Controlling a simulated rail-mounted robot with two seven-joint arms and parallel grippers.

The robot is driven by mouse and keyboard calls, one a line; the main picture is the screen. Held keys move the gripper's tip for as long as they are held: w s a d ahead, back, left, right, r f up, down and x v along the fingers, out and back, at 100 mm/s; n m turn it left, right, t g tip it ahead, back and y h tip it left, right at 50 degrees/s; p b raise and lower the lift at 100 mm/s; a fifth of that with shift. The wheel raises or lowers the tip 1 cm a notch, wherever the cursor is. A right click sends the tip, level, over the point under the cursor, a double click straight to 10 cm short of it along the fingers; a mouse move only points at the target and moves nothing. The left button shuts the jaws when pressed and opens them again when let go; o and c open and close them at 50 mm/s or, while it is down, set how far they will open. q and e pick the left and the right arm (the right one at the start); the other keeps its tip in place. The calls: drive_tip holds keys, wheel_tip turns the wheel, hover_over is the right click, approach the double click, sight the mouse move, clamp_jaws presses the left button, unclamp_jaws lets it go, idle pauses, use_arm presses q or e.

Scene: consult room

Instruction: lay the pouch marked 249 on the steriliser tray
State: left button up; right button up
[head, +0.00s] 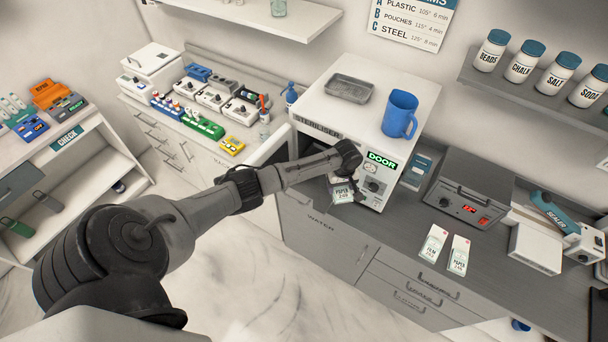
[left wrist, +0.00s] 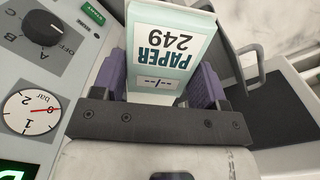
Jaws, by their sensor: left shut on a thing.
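The pouch marked PAPER 249 (left wrist: 170,45) is between the two purple fingers of my left gripper (left wrist: 160,85), which is shut on it. In the head view the pouch (head: 342,193) hangs from my left gripper (head: 344,180) in front of the white steriliser (head: 352,122), left of its dial. The steriliser's door (head: 271,145) appears swung open to the left. My arm and gripper hide most of the steriliser's front opening. A grey tray (head: 350,88) lies on top of the steriliser; I cannot see whether another is inside. My right gripper is not in view.
A blue jug (head: 400,114) stands on the steriliser's top. Two more pouches, a film one (head: 433,246) and a paper one (head: 458,254), lie on the grey counter at right. A grey device (head: 466,201) and a sealer (head: 545,235) stand behind them. Bare counter lies between steriliser and pouches.

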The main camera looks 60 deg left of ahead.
use_arm(q)
drive_tip(key=shift+w+f, duration=0.25)
drive_tip(key=shift+w, duration=0.05)
drive_tip(key=b, duration=1.1)
hover_over(316, 188)
drive_tip(key=d, duration=0.1)
wheel_tip(316, 188, down, 6)
drive_tip(key=shift+w+f, duration=0.15)
drive_tip(key=shift+s+a+f+b, duration=0.1)
drive_tip(key=shift+s+a+b, duration=0.1)
drive_tip(key=shift+a+b, duration=0.35)
wheel_tip(316, 188, down, 4)
drive_tip(key=b, duration=0.5)
drive_tip(key=shift+f+b, duration=0.1)
drive_tip(key=shift+b, duration=0.2)
drive_tip(key=o, duration=0.9)
